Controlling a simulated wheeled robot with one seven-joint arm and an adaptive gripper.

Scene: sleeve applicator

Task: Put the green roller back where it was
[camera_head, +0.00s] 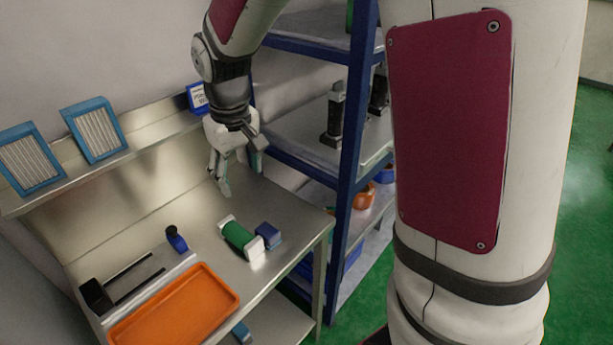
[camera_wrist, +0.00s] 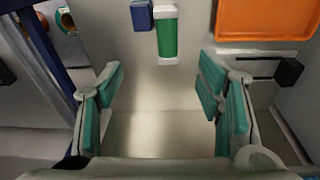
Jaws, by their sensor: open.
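The green roller (camera_head: 240,237), a green cylinder with white ends, lies on the metal table (camera_head: 170,205) beside a small blue block (camera_head: 269,235). In the wrist view the green roller (camera_wrist: 167,37) is at the top middle, with the blue block (camera_wrist: 142,15) just left of it. My gripper (camera_head: 223,180) is above the table, behind the roller and apart from it. In the wrist view my gripper (camera_wrist: 160,95) has its teal-padded fingers spread wide, with only bare metal between them.
An orange tray (camera_head: 175,310) lies at the table's front. A dark blue bottle-like object (camera_head: 176,239) and a black holder with rods (camera_head: 97,296) are near it. A blue-framed shelf (camera_head: 352,120) stands right of the table. The table around my gripper is clear.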

